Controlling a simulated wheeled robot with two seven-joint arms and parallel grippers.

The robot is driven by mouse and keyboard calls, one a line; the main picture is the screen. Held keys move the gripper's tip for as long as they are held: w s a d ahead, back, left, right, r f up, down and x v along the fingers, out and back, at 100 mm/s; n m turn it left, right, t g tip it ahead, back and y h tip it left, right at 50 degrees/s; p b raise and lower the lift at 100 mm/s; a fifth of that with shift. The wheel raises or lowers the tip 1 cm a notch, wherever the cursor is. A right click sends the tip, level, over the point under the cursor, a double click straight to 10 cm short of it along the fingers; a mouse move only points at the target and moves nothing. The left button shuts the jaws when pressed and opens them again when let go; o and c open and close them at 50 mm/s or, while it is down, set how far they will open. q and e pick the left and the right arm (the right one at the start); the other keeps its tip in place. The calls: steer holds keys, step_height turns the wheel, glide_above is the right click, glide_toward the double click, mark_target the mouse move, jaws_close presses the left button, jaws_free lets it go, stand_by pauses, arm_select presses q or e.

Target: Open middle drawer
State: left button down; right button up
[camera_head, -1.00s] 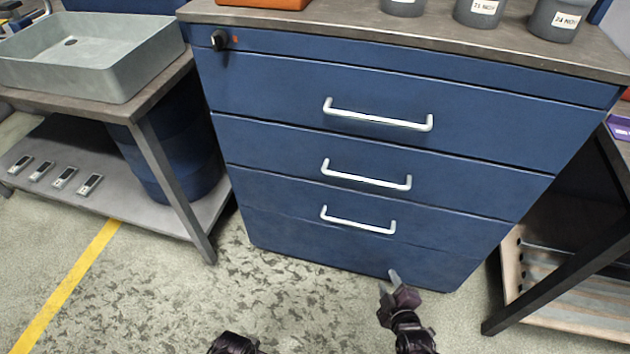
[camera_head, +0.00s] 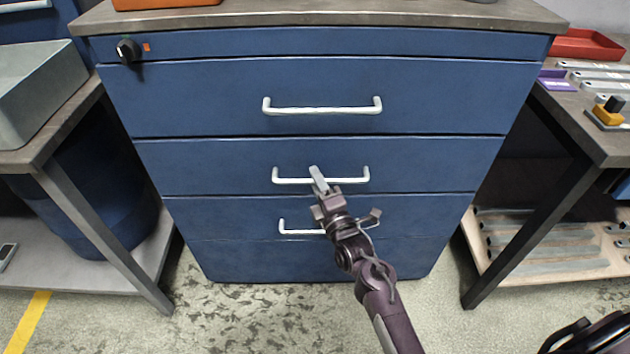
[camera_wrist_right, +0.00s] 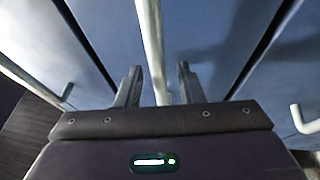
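The blue cabinet (camera_head: 200,95) has stacked drawers with white bar handles, all flush and shut. The middle drawer (camera_head: 210,172) has a white handle (camera_head: 285,180), partly covered by my right gripper (camera_head: 319,180). In the right wrist view, the handle bar (camera_wrist_right: 150,35) runs between the two fingers of my right gripper (camera_wrist_right: 158,82). The fingers are apart, with a gap on each side of the bar, so the gripper is open around it. My right forearm hides part of the lower handle (camera_head: 290,231). I do not see my left gripper.
The upper handle (camera_head: 322,109) is above my gripper. A table with a grey basin (camera_head: 35,85) stands at the left. A table with a red tray (camera_head: 588,45) and a purple item (camera_head: 553,84) stands at the right. The floor (camera_head: 240,325) before the cabinet is clear.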

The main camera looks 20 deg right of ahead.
arm_select(q)
steer(key=shift+r, duration=0.15)
arm_select(e)
steer(key=shift+w, duration=0.35)
steer(key=shift+r, duration=0.1)
jaws_close()
steer(key=shift+s+a, duration=0.1)
